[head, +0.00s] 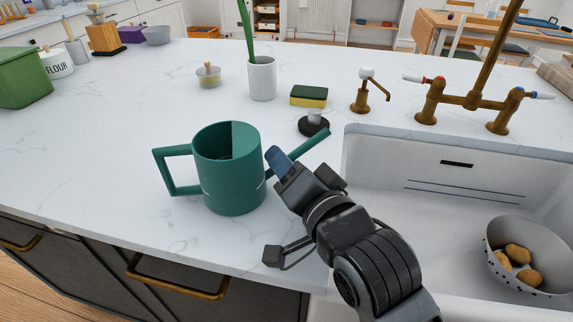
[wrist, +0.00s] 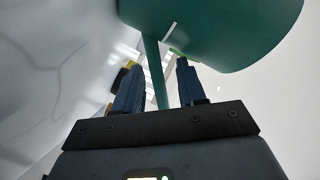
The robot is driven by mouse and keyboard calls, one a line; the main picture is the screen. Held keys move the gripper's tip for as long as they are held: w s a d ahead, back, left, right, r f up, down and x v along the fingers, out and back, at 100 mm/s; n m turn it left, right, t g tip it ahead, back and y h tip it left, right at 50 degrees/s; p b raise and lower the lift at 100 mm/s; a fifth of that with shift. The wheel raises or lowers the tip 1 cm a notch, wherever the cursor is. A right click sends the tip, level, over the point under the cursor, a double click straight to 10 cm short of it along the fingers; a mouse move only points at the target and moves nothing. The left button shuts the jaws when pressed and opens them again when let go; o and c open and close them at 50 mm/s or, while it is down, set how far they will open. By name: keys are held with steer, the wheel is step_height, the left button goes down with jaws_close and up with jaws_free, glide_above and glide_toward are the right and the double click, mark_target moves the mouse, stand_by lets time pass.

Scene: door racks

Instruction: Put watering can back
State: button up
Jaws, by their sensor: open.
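The green watering can (head: 225,172) stands upright on the white counter, left of the sink. Its square handle points left and its thin spout points up and right. My gripper (head: 281,160) is at the can's right side, by the base of the spout. In the wrist view, the can (wrist: 225,30) fills the top, and its spout runs between the two dark blue fingers of my gripper (wrist: 158,82). The fingers are open, with visible gaps on both sides of the spout. In the head view, my gripper hides the lower part of the spout.
The sink (head: 420,205) with a colander (head: 525,260) of brown items lies to the right. Behind the can stand a white cup (head: 262,80), a sponge (head: 309,97), a soap dispenser (head: 366,92) and a brass faucet (head: 470,100). The counter left of the can is clear.

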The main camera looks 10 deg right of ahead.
steer(key=b+v, duration=0.1)
steer(key=v, duration=1)
steer(key=shift+s+d, duration=0.15)
steer(key=shift+s, duration=0.25)
